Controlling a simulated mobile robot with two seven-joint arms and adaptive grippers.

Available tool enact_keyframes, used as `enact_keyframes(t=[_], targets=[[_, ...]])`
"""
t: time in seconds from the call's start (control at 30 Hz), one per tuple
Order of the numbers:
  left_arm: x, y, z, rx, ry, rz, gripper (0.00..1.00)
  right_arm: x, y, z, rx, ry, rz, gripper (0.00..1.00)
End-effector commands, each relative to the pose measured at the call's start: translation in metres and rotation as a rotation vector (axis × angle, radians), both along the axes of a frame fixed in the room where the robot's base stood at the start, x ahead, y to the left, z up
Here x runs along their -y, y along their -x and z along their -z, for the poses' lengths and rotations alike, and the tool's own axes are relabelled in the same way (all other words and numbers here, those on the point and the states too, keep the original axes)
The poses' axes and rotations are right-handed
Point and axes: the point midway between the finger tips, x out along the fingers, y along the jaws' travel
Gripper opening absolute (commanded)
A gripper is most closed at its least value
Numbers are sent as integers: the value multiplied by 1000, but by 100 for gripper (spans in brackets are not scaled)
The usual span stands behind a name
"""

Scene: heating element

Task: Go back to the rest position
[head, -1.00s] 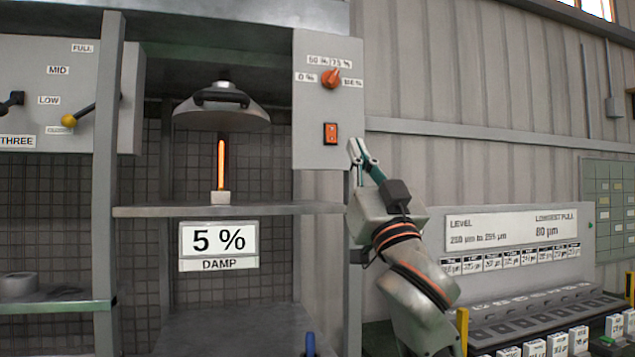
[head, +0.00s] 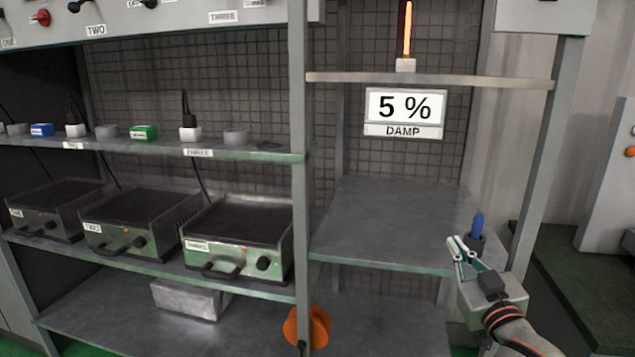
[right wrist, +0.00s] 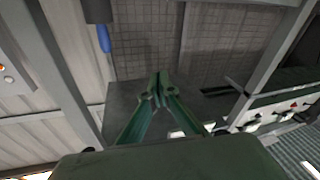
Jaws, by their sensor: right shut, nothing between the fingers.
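My right gripper (head: 464,252) is at the lower right of the head view, in front of the front edge of the bare grey shelf (head: 390,215). Its two fingers are closed together with nothing between them. In the right wrist view the green fingers (right wrist: 158,92) meet at their tips. The glowing orange heating element (head: 407,30) stands upright on its small block on the upper shelf (head: 430,80). A sign below it reads 5 % DAMP (head: 405,110). My left gripper is not in view.
A blue-handled tool in a dark holder (head: 478,232) is just behind my right gripper; the blue handle also shows in the right wrist view (right wrist: 104,40). Hot plates (head: 238,240) line the left shelf. An orange object (head: 307,327) is by the middle post (head: 299,150).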

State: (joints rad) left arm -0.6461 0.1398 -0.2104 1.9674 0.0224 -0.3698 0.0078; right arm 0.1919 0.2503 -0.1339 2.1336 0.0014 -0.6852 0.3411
Motion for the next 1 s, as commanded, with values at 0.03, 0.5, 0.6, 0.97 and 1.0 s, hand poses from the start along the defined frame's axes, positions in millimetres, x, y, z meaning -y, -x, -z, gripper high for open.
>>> enact_keyframes(t=[0.03, 0.5, 0.6, 0.97, 1.0], targets=[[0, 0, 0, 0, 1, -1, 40, -6, 7, 38, -56, 2, -12, 0], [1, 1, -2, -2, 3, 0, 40, -58, 157, 320, -499, 13, -120, 0], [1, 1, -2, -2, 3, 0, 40, -68, 204, 366, -585, 8, -139, 0], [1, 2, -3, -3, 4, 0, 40, -88, 310, 438, -749, -4, -177, 0], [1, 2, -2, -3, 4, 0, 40, -89, 313, 439, -751, -5, -177, 0]])
